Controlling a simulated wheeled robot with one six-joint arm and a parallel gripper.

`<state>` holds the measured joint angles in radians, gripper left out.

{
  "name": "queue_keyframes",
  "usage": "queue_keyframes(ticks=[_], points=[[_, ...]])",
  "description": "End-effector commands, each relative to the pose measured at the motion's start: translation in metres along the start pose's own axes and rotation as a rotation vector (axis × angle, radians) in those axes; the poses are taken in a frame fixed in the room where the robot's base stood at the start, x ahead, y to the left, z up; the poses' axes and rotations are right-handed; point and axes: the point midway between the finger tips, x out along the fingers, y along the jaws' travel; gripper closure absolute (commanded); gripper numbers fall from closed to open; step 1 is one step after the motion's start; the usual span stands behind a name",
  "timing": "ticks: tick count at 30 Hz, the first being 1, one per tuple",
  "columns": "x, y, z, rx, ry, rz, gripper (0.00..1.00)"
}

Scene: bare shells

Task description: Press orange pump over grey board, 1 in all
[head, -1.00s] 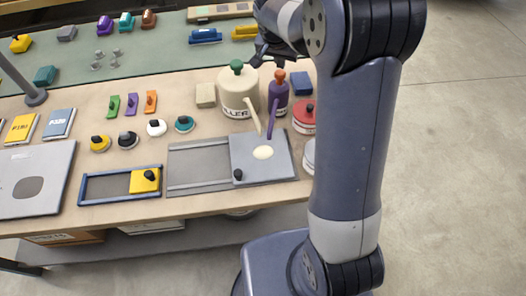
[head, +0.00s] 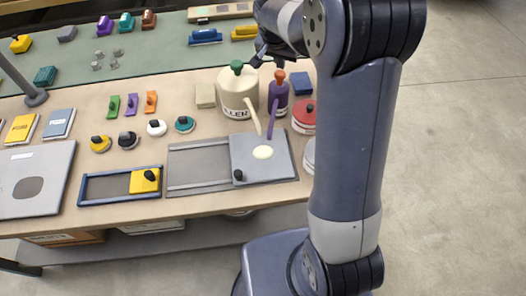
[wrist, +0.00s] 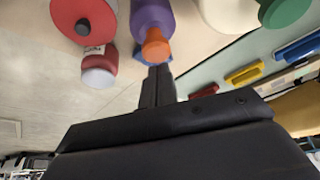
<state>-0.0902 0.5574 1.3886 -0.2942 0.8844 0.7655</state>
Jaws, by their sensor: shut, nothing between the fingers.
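The orange pump head (head: 279,75) tops an upright purple bottle (head: 278,96); its long purple spout (head: 272,122) slants over the grey board (head: 285,164). A cream-coloured spot (head: 263,153) lies on that board below the spout ends. My gripper (head: 266,56) is just above and beside the orange head in the head view, partly hidden by my arm. In the wrist view my gripper (wrist: 156,76) is shut and empty, its tips right at the orange head (wrist: 155,47); I cannot tell whether they touch.
A large cream bottle (head: 236,95) with a green pump (head: 237,67) stands close on the left, its spout also over the board. Red jars (head: 303,120) stand right. A blue block (head: 301,83) lies behind. The floor at right is clear.

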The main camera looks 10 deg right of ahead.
Motion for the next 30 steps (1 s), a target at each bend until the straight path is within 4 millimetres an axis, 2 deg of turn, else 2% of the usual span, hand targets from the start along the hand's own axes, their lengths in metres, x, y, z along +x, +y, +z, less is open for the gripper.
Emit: queue_keyframes(ticks=[17, 30], points=[[0.001, 0.000, 0.000, 0.000, 0.000, 0.000, 1.00], [0.015, 0.000, 0.006, 0.000, 0.000, 0.000, 1.00]])
